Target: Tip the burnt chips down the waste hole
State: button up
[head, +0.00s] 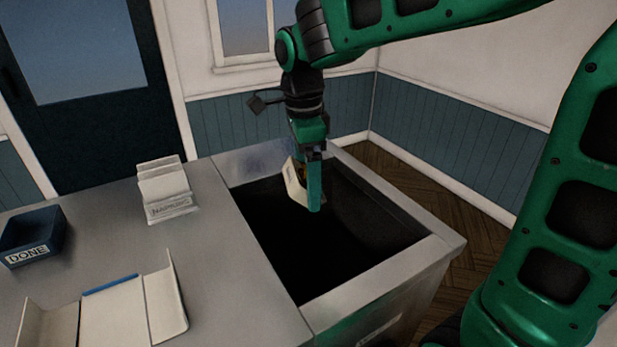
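My gripper (312,195) hangs over the waste hole (300,255), a large dark rectangular opening with a grey metal rim at the right end of the counter. A small cream carton (294,186) is at my gripper's fingers, partly hidden behind the near finger, and the fingers appear closed on it. The carton is tilted, with a bit of brown showing at its edge. The chips cannot be made out clearly, and the inside of the hole is too dark to show anything in it.
The steel counter (215,262) left of the hole holds a napkin holder (168,208), a dark blue tray marked DONE (30,248) and an open cream folded stand (112,318) with a blue strip. Walls stand behind; wooden floor (425,185) shows at the right.

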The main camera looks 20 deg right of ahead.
jog(key=shift+d+f+t+y, duration=0.1)
jog(key=shift+d+y, duration=0.15)
jog(key=shift+y, duration=0.6)
jog(key=shift+d+f+t+y, duration=0.1)
jog(key=shift+d+y, duration=0.15)
jog(key=shift+y, duration=0.65)
jog(key=shift+d+t+y, duration=0.1)
jog(key=shift+d+y, duration=0.15)
jog(key=shift+y, duration=0.6)
jog(key=shift+s+d+f+t+y, duration=0.1)
jog(key=shift+d+f+y, duration=0.1)
jog(key=shift+y, duration=0.65)
jog(key=shift+w+d+f+t+y, duration=0.1)
jog(key=shift+d+y, duration=0.15)
jog(key=shift+y, duration=0.55)
jog(key=shift+s+d+f+t+y, duration=0.1)
jog(key=shift+d+y, duration=0.1)
jog(key=shift+y, duration=0.65)
jog(key=shift+d, duration=0.1)
jog(key=d+r+m+h, duration=0.1)
jog(key=d+h, duration=0.4)
jog(key=d, duration=1.1)
jog(key=shift+s+d+m, duration=0.3)
jog(key=shift+s+m, duration=0.15)
jog(key=shift+m, duration=0.15)
